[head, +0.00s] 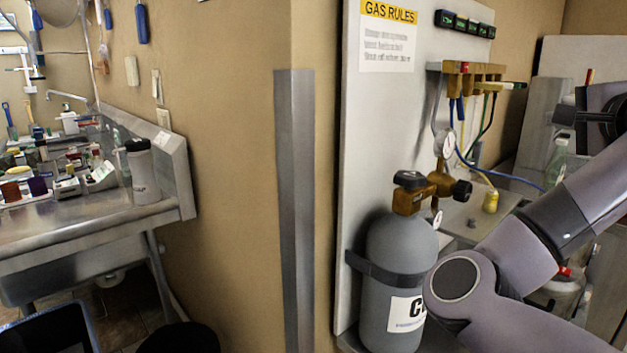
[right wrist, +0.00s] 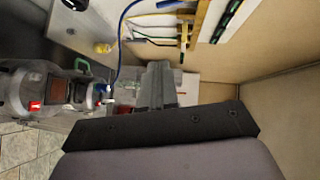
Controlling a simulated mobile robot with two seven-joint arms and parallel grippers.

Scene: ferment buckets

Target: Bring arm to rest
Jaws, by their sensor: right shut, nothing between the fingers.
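My right arm (head: 550,225) comes in from the lower right in the head view. It bends at a round elbow joint in front of the grey gas cylinder (head: 400,260) and runs back up to the right. The dark end of my right gripper (head: 563,115) shows at the right edge, pointing left. In the right wrist view my right gripper (right wrist: 158,80) is shut, with nothing between its fingers. My left gripper is not in view.
The gas cylinder with its brass valve is strapped to a white board, below hoses on a manifold (head: 470,70). A steel corner guard (head: 295,200) edges the wall. A steel sink counter (head: 80,230) with clutter stands left.

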